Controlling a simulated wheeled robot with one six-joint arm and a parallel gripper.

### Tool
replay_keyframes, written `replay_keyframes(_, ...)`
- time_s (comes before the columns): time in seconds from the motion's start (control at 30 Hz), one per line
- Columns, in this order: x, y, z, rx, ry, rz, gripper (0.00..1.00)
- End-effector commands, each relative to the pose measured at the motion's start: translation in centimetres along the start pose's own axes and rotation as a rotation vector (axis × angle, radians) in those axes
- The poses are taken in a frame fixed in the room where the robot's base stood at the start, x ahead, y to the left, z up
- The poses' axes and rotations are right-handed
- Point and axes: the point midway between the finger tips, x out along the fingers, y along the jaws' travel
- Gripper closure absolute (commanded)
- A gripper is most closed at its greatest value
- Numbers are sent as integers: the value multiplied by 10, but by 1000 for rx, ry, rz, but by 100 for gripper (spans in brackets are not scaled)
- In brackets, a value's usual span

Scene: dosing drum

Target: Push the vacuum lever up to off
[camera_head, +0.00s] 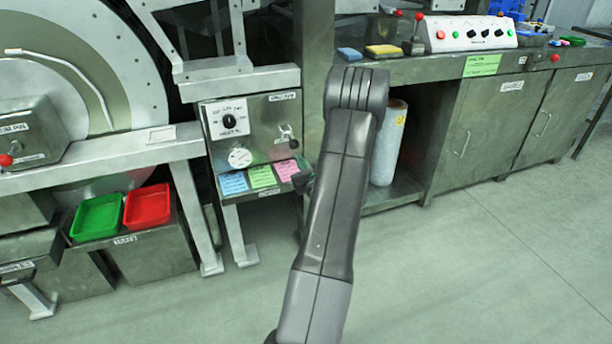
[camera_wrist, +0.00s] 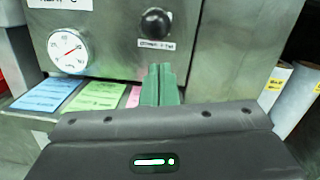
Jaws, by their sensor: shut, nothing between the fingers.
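The vacuum lever shows as a round black knob (camera_wrist: 155,22) at the top of the wrist view, on a steel panel above a small white label. In the head view the lever (camera_head: 292,142) sits at the right of the control panel (camera_head: 268,112), its black end low and to the right. My gripper (camera_wrist: 160,70) has its greenish fingers shut and empty. The fingertips appear below the knob in the wrist view and apart from it. In the head view my gripper (camera_head: 303,178) is mostly hidden behind my arm, near the panel's lower right.
A dial gauge (camera_wrist: 67,50) and a rotary switch (camera_head: 229,121) are on the panel's left. Blue, green and pink cards (camera_head: 262,177) lie on a ledge below. A pale cylinder (camera_head: 390,145) stands right of my arm, under the bench.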

Motion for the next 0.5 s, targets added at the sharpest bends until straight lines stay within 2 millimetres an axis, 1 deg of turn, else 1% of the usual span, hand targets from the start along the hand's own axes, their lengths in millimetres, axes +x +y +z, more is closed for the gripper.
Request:
replay_keyframes(0.03,2,0,5,-2,-1,1,100)
replay_keyframes(0.2,4,0,15,0,0,1,100)
replay_keyframes(0.5,4,0,17,1,1,1,100)
